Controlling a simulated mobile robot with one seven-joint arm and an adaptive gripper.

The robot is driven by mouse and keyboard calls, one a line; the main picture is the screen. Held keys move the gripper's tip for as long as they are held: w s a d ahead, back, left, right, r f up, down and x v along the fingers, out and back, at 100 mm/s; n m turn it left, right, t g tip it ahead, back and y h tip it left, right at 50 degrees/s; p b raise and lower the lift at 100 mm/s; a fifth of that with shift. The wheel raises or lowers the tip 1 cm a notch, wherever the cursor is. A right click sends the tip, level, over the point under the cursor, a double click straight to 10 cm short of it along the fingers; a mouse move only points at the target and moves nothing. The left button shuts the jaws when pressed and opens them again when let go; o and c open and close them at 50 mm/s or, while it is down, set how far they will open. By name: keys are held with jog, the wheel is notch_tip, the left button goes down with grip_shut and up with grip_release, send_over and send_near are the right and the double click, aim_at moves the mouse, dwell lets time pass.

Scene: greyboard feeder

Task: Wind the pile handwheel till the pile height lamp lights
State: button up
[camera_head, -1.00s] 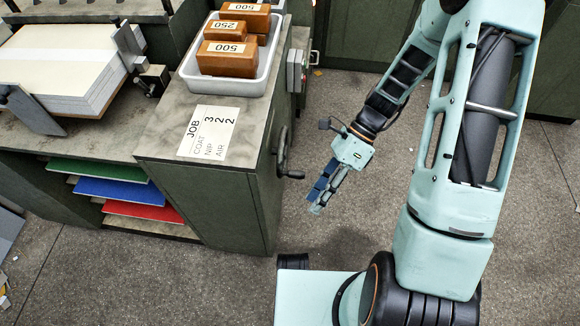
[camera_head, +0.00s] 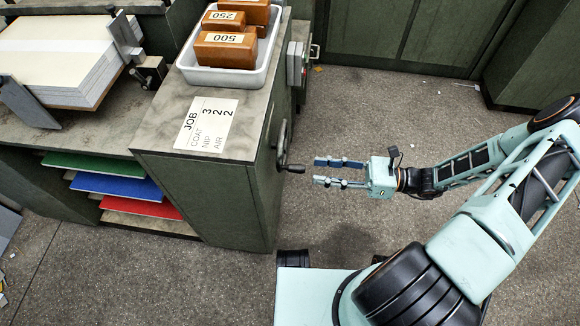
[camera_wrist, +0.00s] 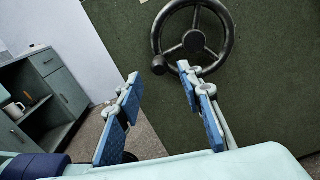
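The pile handwheel (camera_head: 283,147) is on the right side of the grey-green cabinet, seen nearly edge-on in the head view, its knob (camera_head: 296,168) sticking out. In the wrist view the dark three-spoked handwheel (camera_wrist: 225,50) shows face-on at the top, with its round knob (camera_wrist: 159,65) at lower left of the rim. My gripper (camera_head: 317,171) is open and empty, pointing left at the knob with a small gap. Its blue-padded fingers (camera_wrist: 157,84) stand apart in the wrist view, below and to both sides of the knob. I cannot make out a pile height lamp.
A paper pile (camera_head: 60,55) lies on the feeder at upper left. A white tray (camera_head: 262,72) with brown weights and a job card (camera_head: 206,125) sit on the cabinet top. A grey box (camera_head: 297,62) is on the cabinet side behind the wheel.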

aim_at(282, 168)
jog(key=a, duration=0.6)
jog(key=a+b, duration=0.1)
jog(key=a, duration=0.2)
jog(key=shift+w, duration=0.3)
jog(key=shift+c, duration=0.4)
grip_shut()
jog(key=shift+s, duration=0.1)
